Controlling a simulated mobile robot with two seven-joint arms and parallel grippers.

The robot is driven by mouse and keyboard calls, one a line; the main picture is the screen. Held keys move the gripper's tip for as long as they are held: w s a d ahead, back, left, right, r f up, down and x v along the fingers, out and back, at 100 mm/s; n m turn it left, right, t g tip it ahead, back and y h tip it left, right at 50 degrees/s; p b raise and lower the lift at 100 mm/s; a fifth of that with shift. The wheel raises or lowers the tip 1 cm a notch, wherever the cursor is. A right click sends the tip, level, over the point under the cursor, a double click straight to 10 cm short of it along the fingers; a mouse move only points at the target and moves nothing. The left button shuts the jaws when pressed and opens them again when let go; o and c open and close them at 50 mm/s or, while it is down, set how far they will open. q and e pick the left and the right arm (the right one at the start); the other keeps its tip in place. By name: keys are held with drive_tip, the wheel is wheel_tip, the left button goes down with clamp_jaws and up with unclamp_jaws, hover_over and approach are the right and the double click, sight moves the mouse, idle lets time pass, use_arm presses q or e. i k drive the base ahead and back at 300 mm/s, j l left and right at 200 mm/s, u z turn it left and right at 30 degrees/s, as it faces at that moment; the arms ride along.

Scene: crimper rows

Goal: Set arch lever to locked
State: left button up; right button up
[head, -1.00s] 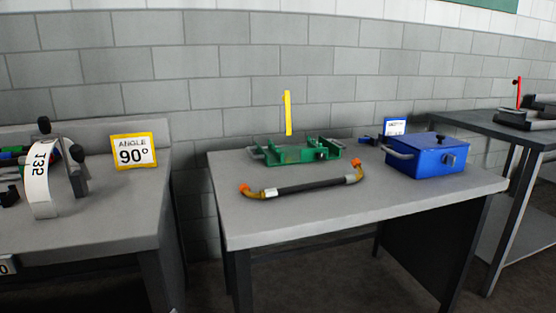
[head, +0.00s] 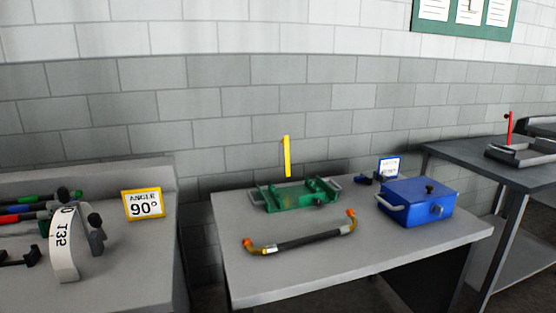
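A yellow upright bar (head: 287,157) shows above a green fixture (head: 296,195) on the middle table. A red upright lever (head: 508,129) stands on a dark device on the right table. No lever is labelled as locked in a way I can read. Neither of my grippers is in view.
A yellow-framed "ANGLE 90°" sign (head: 143,204) stands on the left table. A hose with orange ends (head: 300,240) and a blue box (head: 417,203) are on the middle table (head: 265,285). A gap separates the left and middle tables. A grey block wall is behind.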

sight(95, 218)
drive_tip(key=u, duration=1.25)
drive_tip(key=i+l, duration=0.1)
drive_tip(key=i, duration=0.1)
